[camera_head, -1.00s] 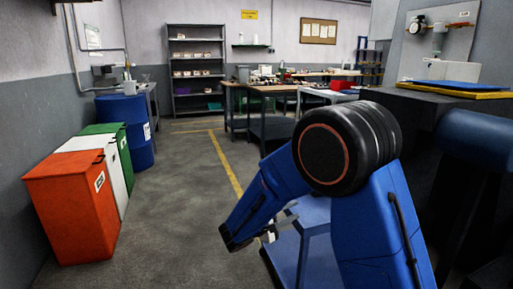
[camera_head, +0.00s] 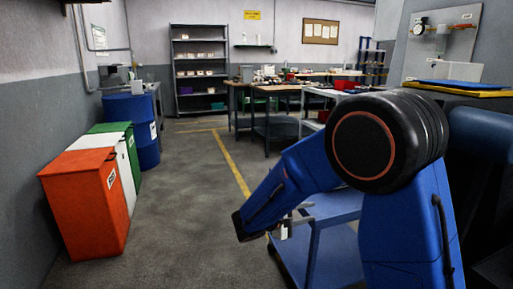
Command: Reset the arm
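My blue arm fills the right foreground, with a big black round joint with an orange ring at its bend. Its forearm slopes down to the left. My gripper (camera_head: 287,227) shows only as a small grey and pale piece beside the low end of the forearm, partly hidden by it. I cannot tell if it is open or shut, and no held object can be made out. Behind and below it is a blue cart-like frame (camera_head: 333,213), partly covered by my arm.
Orange (camera_head: 85,205), white (camera_head: 127,175) and green (camera_head: 133,150) bins and a blue drum (camera_head: 143,145) stand along the left wall. Workbenches (camera_head: 272,125) and a shelf rack (camera_head: 200,100) stand at the back. The floor between, with a yellow line (camera_head: 232,165), is clear.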

